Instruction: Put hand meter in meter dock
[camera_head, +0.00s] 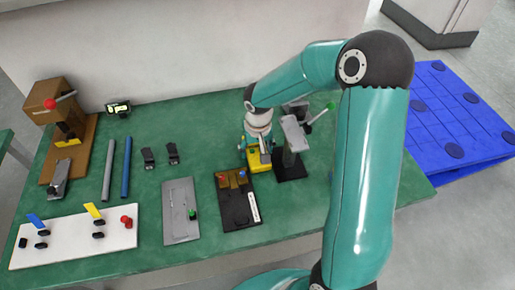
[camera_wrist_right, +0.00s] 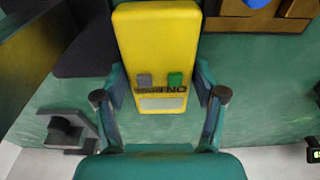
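The hand meter (camera_wrist_right: 158,50) is a yellow slab with a grey and a green button and a pale label. It also shows in the head view as a small yellow patch (camera_head: 256,162) at the right part of the table, partly hidden by the gripper. My right gripper (camera_wrist_right: 160,95) has one finger along each side of the meter, and both pads appear to press on its edges. In the head view my right gripper (camera_head: 258,145) points down over the meter. I cannot tell for certain which fixture is the meter dock. My left gripper is not in view.
A dark stand with a grey panel (camera_head: 293,134) is close right of my gripper. A black tray (camera_head: 237,212) with brown parts is in front. A grey plate (camera_head: 180,225), two rods (camera_head: 126,168) and a white board (camera_head: 75,243) lie left on the green table (camera_head: 205,125).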

